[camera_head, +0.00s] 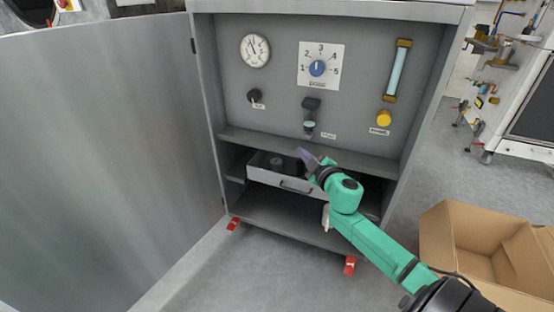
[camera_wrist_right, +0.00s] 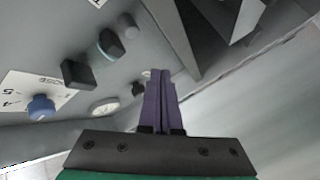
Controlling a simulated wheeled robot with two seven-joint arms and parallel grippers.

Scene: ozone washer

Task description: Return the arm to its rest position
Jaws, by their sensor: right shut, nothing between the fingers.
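My right arm (camera_head: 370,240) is green and reaches from the lower right into the front of the open grey cabinet. My right gripper (camera_head: 303,154) has purple fingers, shut with nothing between them, just in front of the shelf edge and the drawer. In the right wrist view the shut fingers (camera_wrist_right: 161,85) point toward the cabinet, with the knobs to their left. The drawer (camera_head: 270,180) has a pale front with a handle, and the arm hides part of its right side. My left gripper is not in view.
The cabinet panel holds a round gauge (camera_head: 255,50), a blue dial (camera_head: 317,68), a black knob (camera_head: 254,95), a yellow knob (camera_head: 383,118) and a tube (camera_head: 397,70). The open door (camera_head: 110,150) fills the left. An open cardboard box (camera_head: 480,240) stands at lower right.

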